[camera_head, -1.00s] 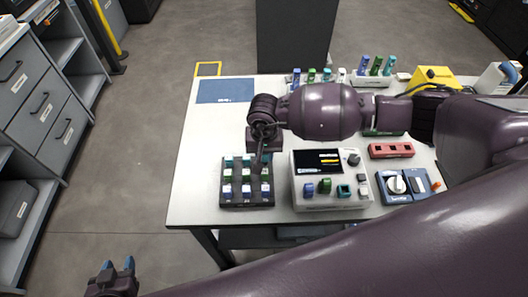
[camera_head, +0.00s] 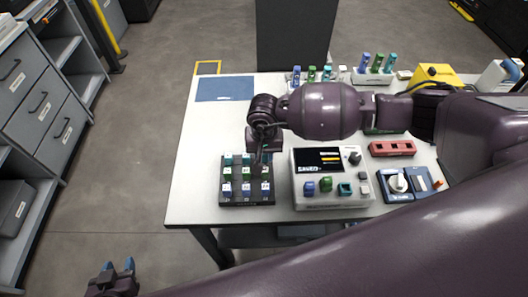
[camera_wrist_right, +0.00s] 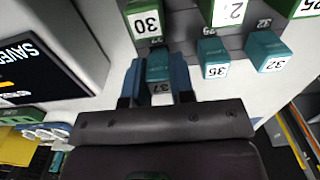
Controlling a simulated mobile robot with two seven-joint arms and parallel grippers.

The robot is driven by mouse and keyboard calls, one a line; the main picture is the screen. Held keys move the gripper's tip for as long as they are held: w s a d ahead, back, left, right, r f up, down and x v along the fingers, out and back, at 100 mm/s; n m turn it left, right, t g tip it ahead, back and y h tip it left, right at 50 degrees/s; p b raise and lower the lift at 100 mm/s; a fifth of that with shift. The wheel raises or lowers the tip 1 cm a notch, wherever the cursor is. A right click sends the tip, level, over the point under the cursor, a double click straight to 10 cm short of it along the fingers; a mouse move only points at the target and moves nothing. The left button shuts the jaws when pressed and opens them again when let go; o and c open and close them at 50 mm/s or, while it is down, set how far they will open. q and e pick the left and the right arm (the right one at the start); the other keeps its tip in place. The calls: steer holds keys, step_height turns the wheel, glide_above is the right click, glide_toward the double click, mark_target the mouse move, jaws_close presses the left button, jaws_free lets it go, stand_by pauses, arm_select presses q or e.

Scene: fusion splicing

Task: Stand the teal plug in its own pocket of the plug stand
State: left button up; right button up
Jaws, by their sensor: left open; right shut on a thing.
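Teal blocks stand in the back row of the black tray (camera_head: 232,200), behind green and white-faced ones. My right gripper (camera_wrist_right: 158,76) points down at the tray's back right. Its two blue fingers are shut on a teal block marked 37 (camera_wrist_right: 160,88). The gripper hides this block in the head view. I cannot tell whether the block still rests in its pocket. Two white racks hold blue, green and teal plugs at the back; one teal plug (camera_head: 390,63) stands in the right rack (camera_head: 371,80). My left gripper (camera_head: 118,266) is open and empty, low at the left.
A white device (camera_head: 335,200) with a screen and blue, green and teal pieces stands right of the tray. A red holder (camera_head: 392,149) with dark pockets and a blue unit with a knob (camera_head: 398,183) lie further right. The table's left side is clear around a blue mat (camera_head: 225,89).

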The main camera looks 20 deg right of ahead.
steer(key=shift+f+b, duration=0.6)
stand_by(0.7)
steer(key=o, duration=0.9)
steer(key=shift+c, duration=0.2)
steer(key=shift+r, duration=0.2)
steer(key=shift+r+p, duration=1.35)
steer(key=shift+r, duration=1.55)
steer(key=shift+s+f, duration=0.1)
steer(key=shift+f, duration=0.05)
